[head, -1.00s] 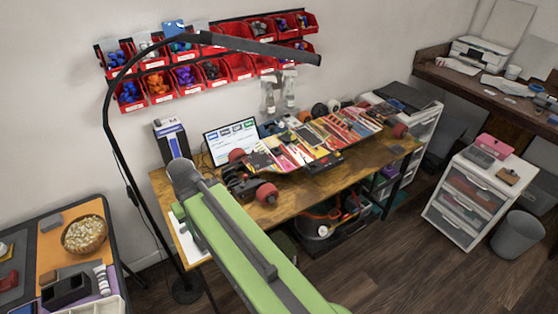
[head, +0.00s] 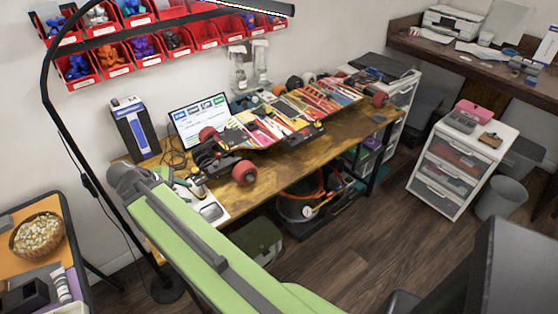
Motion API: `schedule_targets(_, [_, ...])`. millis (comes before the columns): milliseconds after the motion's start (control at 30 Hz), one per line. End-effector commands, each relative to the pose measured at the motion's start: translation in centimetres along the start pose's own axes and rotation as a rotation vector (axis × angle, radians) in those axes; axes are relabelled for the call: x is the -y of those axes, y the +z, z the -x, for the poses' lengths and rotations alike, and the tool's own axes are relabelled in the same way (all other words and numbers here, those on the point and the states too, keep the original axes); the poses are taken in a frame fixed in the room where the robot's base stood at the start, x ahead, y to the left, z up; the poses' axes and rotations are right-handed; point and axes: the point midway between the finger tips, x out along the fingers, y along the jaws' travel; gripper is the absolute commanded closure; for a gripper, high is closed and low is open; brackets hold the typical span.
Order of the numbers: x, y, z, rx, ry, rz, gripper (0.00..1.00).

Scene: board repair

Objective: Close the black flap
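I cannot pick out a black flap with certainty. A dark flat panel (head: 384,68) lies on top of the white unit at the back right end of the workbench. A black open-topped box (head: 24,296) stands on the left table, cut by the frame edge. My green arm (head: 205,245) reaches from the bottom of the head view to a grey joint over the left end of the workbench. My gripper is not in view beyond that joint.
A lamp pole rises at left. A white drawer cart (head: 453,168) and grey bin (head: 502,199) stand right. Large dark shapes fill the lower right. Middle floor is clear.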

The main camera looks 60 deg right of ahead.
Motion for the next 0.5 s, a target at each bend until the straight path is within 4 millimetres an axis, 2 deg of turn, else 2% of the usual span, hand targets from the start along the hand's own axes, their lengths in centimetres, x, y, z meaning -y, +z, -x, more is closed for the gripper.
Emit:
schedule_targets(33, [-0.6, 0.8, -5.5, 0.095, 0.081, 0.093, 0.64])
schedule_targets(100, [-3.5, 3.9, -8.7, 0.259, 0.183, 0.253, 0.64])
schedule_targets(167, [-5.5, 6.4, -10.5, 0.406, 0.24, 0.383, 0.64])
schedule_targets(300, [-8.9, 10.9, -12.1, 0.713, 0.282, 0.62, 0.64])
schedule_targets(400, [-10.2, 12.8, -11.9, 0.855, 0.273, 0.72, 0.64])
schedule_targets(500, [-11.0, 13.7, -11.4, 0.925, 0.264, 0.768, 0.64])
